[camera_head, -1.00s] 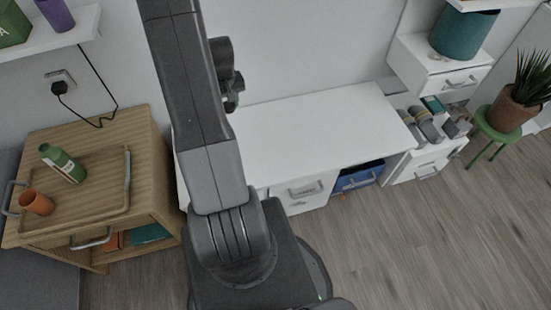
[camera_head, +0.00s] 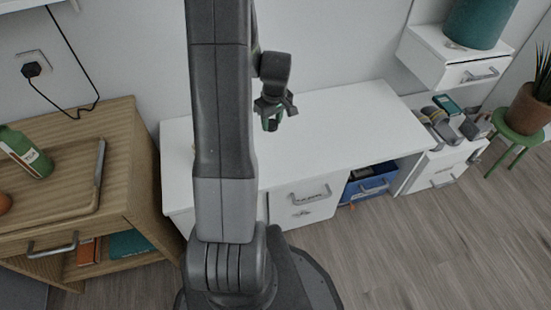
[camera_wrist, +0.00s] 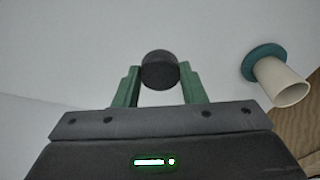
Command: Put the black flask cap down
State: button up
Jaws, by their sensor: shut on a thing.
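The black flask cap (camera_wrist: 160,70) is a small dark round piece between the green fingertips of my gripper (camera_wrist: 160,88) in the wrist view. My gripper is shut on it. In the head view my gripper (camera_head: 272,118) hangs over the back left part of the white desk (camera_head: 345,130). The cap cannot be made out there. A green flask (camera_head: 25,155) with a pale label stands on the wooden cabinet at the left.
A cream cylinder with a teal end (camera_wrist: 280,80) shows at the right of the wrist view. My arm hides the desk's left part in the head view. The desk's middle and right are clear.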

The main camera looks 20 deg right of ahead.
aim_at(275, 150)
jog(key=shift+s+d+f+b, duration=0.35)
jog(key=shift+d+f+b, duration=0.2)
jog(key=shift+f, duration=0.25)
notch_tip(275, 150, down, 10)
jog(key=b, duration=0.3)
jog(key=shift+r, duration=0.25)
jog(key=shift+f, duration=0.15)
jog(key=o, duration=0.9)
jog(key=shift+o, duration=0.2)
notch_tip(275, 150, up, 12)
jog(key=s+p, duration=0.1)
jog(key=p, duration=0.3)
jog(key=shift+s+d, duration=0.15)
jog(key=shift+d, duration=0.1)
